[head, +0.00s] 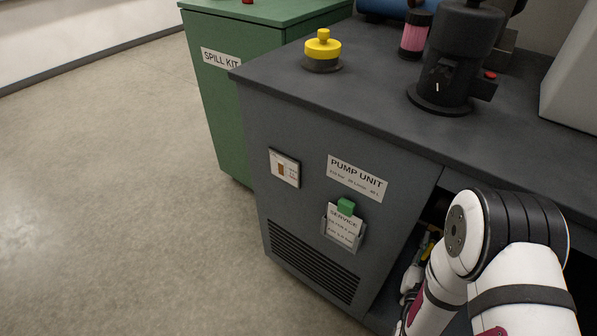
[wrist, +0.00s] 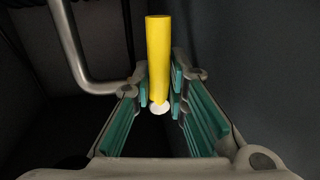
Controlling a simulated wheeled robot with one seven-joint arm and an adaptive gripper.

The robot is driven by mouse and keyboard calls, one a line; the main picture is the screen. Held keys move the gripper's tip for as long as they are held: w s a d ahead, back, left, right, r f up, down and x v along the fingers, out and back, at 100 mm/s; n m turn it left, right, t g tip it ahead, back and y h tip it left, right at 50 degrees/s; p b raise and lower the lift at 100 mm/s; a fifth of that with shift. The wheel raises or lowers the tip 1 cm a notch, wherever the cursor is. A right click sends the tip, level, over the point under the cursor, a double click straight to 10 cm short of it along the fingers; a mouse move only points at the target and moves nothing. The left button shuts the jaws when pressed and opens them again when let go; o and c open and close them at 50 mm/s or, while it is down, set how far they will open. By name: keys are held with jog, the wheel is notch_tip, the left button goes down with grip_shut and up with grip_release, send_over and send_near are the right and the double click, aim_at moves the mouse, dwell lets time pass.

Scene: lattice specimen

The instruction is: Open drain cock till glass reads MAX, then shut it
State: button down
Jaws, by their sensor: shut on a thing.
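In the wrist view, a yellow rod-shaped handle (wrist: 159,45) with a pale round end stands between the teal-padded fingers of my gripper (wrist: 161,88). My gripper is shut on this handle, which appears to be the drain cock's lever; the cock's body is not clearly visible. In the head view, a small framed gauge (head: 284,168) on the pump unit's side shows a brown-orange band in its window. It looks like the level glass, but its marks are too small to read. My forearm hides most of the gripper there, low inside the cabinet opening.
The grey pump unit (head: 300,115) has a service card (head: 343,226) with a green tab on its side. A bent metal pipe (wrist: 75,50) runs close left of my fingers, and a dark wall stands at right. A green spill-kit cabinet (head: 215,95) stands behind. Floor at left is clear.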

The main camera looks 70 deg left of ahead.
jog(key=shift+a, duration=0.1)
jog(key=c, duration=1.5)
grip_release()
jog(key=shift+v, duration=6.1)
